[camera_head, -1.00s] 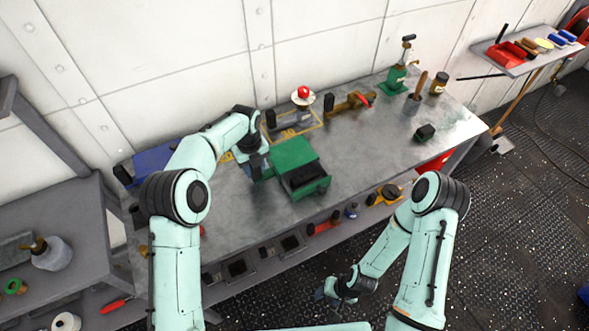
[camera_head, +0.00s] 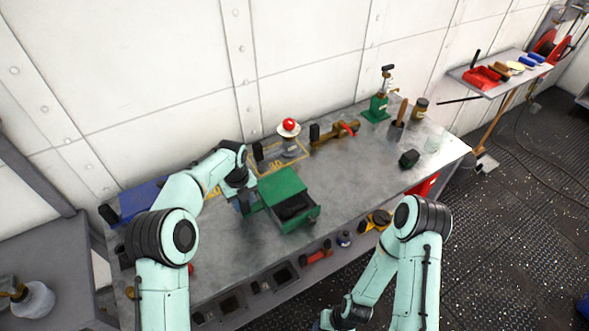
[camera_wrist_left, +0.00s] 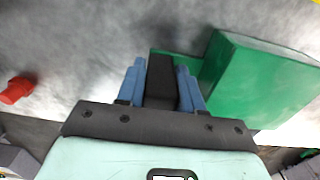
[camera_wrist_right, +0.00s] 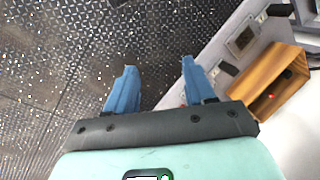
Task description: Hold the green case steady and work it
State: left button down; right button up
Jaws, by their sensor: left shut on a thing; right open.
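The green case (camera_head: 281,184) stands on the grey workbench, with an open drawer (camera_head: 300,216) pulled out at its front showing a dark inside. It also shows in the left wrist view (camera_wrist_left: 255,80). My left gripper (camera_head: 243,203) is at the case's left side. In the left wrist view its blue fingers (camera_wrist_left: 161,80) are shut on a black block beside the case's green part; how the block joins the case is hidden. My right gripper (camera_wrist_right: 155,85) is open and empty over the dark floor, away from the case, low at the bottom edge of the head view.
A small dark green block (camera_head: 409,159) lies on the right. The bench (camera_head: 355,185) is clear right of the case.

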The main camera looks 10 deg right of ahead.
jog(key=n+t+h, duration=0.6)
jog(key=n+h, duration=0.1)
send_near(311, 223)
jog(key=x, duration=0.9)
